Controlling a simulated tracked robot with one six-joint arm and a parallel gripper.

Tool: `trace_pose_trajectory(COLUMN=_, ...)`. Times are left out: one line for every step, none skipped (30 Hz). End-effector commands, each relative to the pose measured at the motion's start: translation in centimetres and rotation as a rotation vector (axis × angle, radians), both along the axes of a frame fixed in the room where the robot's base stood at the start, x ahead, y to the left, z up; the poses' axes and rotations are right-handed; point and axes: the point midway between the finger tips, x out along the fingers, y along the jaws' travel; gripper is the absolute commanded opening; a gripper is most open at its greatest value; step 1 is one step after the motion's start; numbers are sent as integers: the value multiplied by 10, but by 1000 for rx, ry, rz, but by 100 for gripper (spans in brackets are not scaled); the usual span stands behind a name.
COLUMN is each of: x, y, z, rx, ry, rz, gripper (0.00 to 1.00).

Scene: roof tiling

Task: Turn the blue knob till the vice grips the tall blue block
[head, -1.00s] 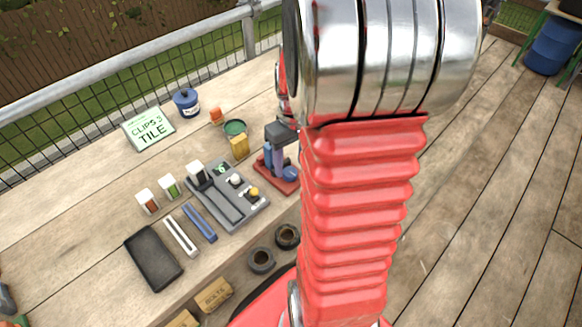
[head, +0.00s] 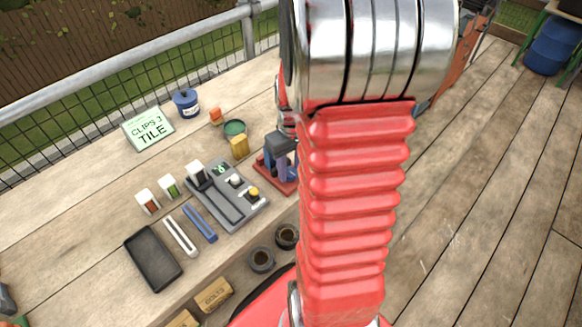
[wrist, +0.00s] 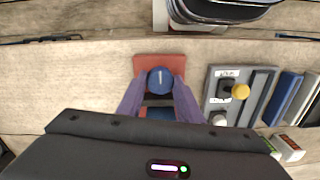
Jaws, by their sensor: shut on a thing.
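The blue knob (wrist: 160,80) is at the front of the small red-based vice (wrist: 147,63) on the bench. My gripper (wrist: 160,84) is shut on the knob, with a purple finger on each side of it. A blue shape (wrist: 160,113) behind the knob looks like the tall blue block, mostly hidden by my gripper's dark palm. In the head view the vice (head: 288,187) is beside my red arm, with my gripper (head: 284,172) over it. Whether the vice jaws touch the block cannot be seen.
A grey panel (head: 222,210) with white and yellow knobs stands left of the vice in the head view. Two dark rings (head: 262,260) lie near the bench's front.

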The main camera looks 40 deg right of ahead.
Motion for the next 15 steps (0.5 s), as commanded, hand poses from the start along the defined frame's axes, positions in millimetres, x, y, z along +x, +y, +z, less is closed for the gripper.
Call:
trace_pose_trajectory(x=0, y=0, z=0, rx=0, ry=0, rz=0, gripper=19)
trace_pose_trajectory(x=0, y=0, z=0, rx=0, ry=0, rz=0, gripper=17)
trace_pose_trajectory(x=0, y=0, z=0, rx=0, ry=0, rz=0, gripper=14)
trace_pose_trajectory(x=0, y=0, z=0, rx=0, ry=0, rz=0, gripper=12)
trace_pose_trajectory(x=0, y=0, z=0, rx=0, ry=0, rz=0, gripper=10)
trace_pose_trajectory(x=0, y=0, z=0, rx=0, ry=0, rz=0, gripper=10)
trace_pose_trajectory(x=0, y=0, z=0, rx=0, ry=0, rz=0, gripper=10)
trace_pose_trajectory(x=0, y=0, z=0, rx=0, ry=0, rz=-2, gripper=10)
trace_pose_trajectory(x=0, y=0, z=0, rx=0, ry=0, rz=-6, gripper=10)
trace_pose_trajectory(x=0, y=0, z=0, rx=0, ry=-1, rz=-11, gripper=10)
trace_pose_trajectory(x=0, y=0, z=0, rx=0, ry=0, rz=-19, gripper=10)
trace_pose_trajectory(x=0, y=0, z=0, rx=0, ry=-1, rz=-33, gripper=10)
trace_pose_trajectory(x=0, y=0, z=0, rx=0, ry=0, rz=-45, gripper=10)
trace_pose_trajectory(x=0, y=0, z=0, rx=0, ry=-1, rz=-60, gripper=10)
trace_pose_trajectory(x=0, y=0, z=0, rx=0, ry=-1, rz=-83, gripper=10)
